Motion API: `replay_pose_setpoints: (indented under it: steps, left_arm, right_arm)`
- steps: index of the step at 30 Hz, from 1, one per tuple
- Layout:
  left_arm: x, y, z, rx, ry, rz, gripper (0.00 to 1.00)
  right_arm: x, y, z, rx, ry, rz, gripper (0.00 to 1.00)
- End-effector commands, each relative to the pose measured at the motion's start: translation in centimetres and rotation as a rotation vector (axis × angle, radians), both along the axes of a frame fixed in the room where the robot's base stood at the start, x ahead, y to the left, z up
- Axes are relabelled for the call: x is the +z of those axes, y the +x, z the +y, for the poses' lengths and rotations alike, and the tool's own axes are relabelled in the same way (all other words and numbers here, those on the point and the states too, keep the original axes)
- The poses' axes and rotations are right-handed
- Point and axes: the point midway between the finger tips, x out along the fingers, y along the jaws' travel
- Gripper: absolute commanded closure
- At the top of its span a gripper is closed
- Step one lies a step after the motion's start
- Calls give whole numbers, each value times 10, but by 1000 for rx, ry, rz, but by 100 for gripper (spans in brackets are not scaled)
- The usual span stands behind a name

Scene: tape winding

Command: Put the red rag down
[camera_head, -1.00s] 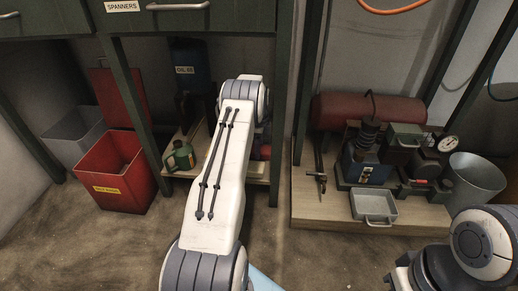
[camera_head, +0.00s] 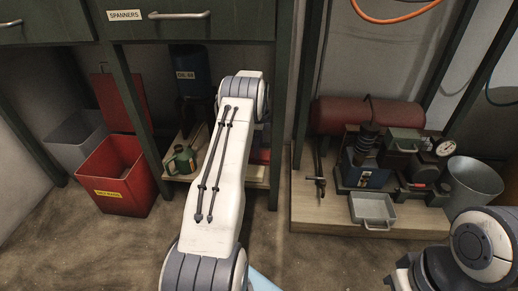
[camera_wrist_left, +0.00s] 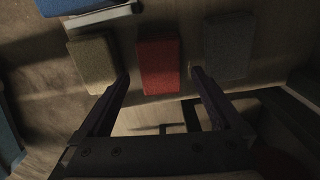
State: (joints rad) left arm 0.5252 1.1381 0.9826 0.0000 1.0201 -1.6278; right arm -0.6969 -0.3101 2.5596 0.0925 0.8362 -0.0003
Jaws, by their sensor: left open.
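The red rag (camera_wrist_left: 158,68) is a folded block lying on a wooden surface in the left wrist view. It lies between a brown rag (camera_wrist_left: 92,62) on its left and a grey rag (camera_wrist_left: 227,45) on its right, with gaps on both sides. My left gripper (camera_wrist_left: 161,76) is open, its fingertips apart on either side of the red rag's lower part. I cannot tell whether they touch it. In the head view, my left arm hides this gripper and most of the low shelf (camera_head: 179,178).
A red bin (camera_head: 118,180) stands at the left before a grey bin (camera_head: 75,140). Table legs flank the shelf. A wooden platform (camera_head: 310,210) with machinery and a grey tray (camera_head: 372,210) is right.

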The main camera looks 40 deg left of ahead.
Motion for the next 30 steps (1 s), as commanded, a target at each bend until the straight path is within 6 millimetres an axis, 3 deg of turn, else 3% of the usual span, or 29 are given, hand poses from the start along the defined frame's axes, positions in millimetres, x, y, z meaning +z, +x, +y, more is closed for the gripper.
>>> replay_pose_setpoints:
  steps: [1,3,9,30]
  left_arm:
    - [21,0,0,0,0,0,0]
    - [36,0,0,0,0,-1,0]
    - [63,0,0,0,0,1,0]
    - [65,0,0,0,0,1,0]
  right_arm:
    - [17,0,0,0,0,0,100]
    - [28,0,0,0,0,0,100]
    - [45,0,0,0,0,0,100]
    - [44,0,0,0,-1,1,100]
